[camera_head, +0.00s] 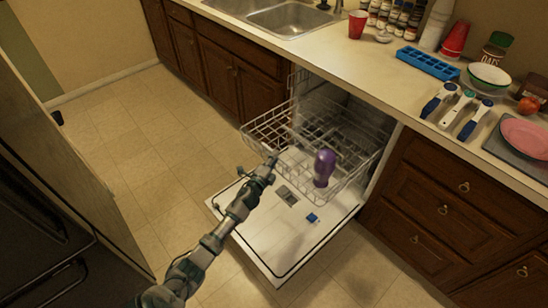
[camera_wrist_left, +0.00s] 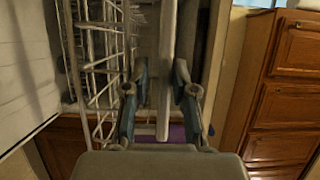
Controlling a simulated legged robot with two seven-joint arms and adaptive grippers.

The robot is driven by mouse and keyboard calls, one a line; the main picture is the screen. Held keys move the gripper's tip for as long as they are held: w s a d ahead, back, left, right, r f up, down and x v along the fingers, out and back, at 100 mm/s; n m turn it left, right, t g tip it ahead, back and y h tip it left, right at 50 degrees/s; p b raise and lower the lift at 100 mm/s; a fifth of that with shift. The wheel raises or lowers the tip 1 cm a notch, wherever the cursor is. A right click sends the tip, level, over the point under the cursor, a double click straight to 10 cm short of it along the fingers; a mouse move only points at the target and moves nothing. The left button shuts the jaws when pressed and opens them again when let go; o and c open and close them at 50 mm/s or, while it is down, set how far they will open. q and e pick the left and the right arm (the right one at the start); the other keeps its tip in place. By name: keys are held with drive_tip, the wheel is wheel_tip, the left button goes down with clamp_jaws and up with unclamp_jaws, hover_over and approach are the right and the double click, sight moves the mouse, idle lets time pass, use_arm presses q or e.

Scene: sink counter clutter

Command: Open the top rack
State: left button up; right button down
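The dishwasher stands open with its white door (camera_head: 275,235) lowered. A wire rack (camera_head: 262,128) is pulled out above the door, and its wires also show at the left of the left wrist view (camera_wrist_left: 95,60). A purple object (camera_head: 323,170) shows at the rack's front right; whether it rests in the rack is unclear. My left gripper (camera_head: 271,160) is at the rack's front left edge. In the left wrist view its fingers (camera_wrist_left: 160,88) are apart, with a pale bar (camera_wrist_left: 167,60) between them; contact is unclear. My right gripper is not in view.
Wooden drawers (camera_head: 430,215) stand right of the dishwasher and cabinets (camera_head: 225,75) left of it. The counter (camera_head: 340,65) above holds cups, a blue tray (camera_head: 428,63) and bowls. The tiled floor (camera_head: 140,140) at left is clear.

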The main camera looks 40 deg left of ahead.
use_arm(q)
drive_tip(key=shift+s, duration=0.1)
drive_tip(key=shift+a, duration=0.15)
idle(0.3)
drive_tip(key=v, duration=1.2)
